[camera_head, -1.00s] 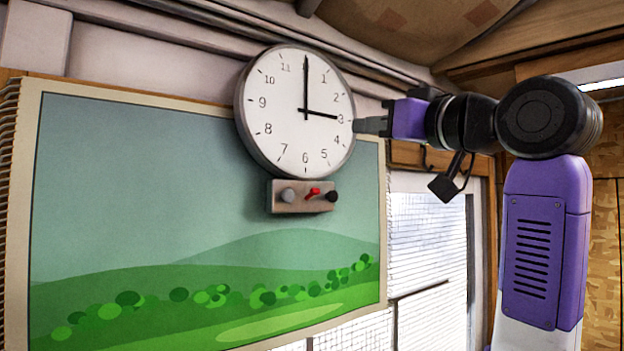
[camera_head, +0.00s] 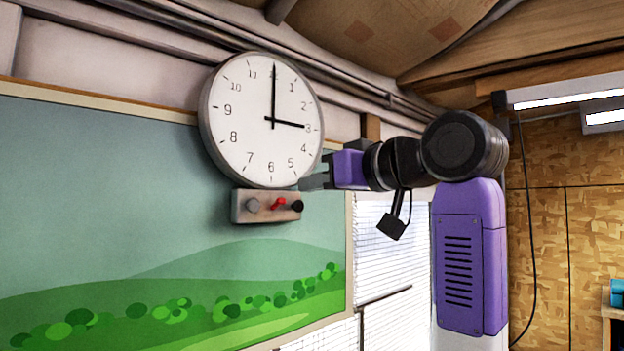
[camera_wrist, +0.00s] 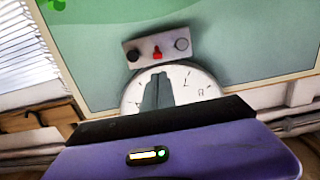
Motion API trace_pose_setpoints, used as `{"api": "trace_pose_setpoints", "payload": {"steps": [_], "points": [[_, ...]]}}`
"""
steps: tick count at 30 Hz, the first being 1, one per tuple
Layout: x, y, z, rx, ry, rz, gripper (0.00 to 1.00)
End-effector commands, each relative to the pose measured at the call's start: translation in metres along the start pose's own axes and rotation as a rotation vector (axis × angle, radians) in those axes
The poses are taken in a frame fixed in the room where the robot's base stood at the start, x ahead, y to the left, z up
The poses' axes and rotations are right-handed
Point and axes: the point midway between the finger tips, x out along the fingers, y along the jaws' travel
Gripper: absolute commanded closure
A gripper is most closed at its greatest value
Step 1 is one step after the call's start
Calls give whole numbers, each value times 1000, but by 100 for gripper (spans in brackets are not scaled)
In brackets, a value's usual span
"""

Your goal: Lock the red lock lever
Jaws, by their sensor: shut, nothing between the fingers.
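The red lock lever (camera_head: 278,204) sits on a small grey control box (camera_head: 238,213) under the round wall clock (camera_head: 240,120). It stands between a grey knob (camera_head: 253,205) and a black knob (camera_head: 297,206). My gripper (camera_head: 306,183) is shut and empty, beside the clock's lower right rim and a little above and right of the box. In the wrist view, the closed fingers (camera_wrist: 157,88) overlap the clock face and point toward the box, and the red lever (camera_wrist: 157,52) shows just beyond their tips. No touch is visible.
A landscape picture (camera_head: 90,200) covers the wall behind the clock and box. A window with blinds (camera_head: 385,285) is below and right of my gripper. Pipes run along the wall top. The space in front of the box looks clear.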

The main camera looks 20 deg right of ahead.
Motion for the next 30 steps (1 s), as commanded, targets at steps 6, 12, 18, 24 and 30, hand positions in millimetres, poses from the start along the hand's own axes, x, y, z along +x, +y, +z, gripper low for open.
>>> {"api": "trace_pose_setpoints", "payload": {"steps": [6, 12, 18, 24, 30], "points": [[40, -1, -3, 1, -3, -2, 100], [65, -1, -2, 0, -1, -2, 100], [75, 0, 0, 0, 0, -1, 100], [75, -1, 0, -1, 0, -1, 100], [75, -1, 1, -1, 9, -1, 100]]}}
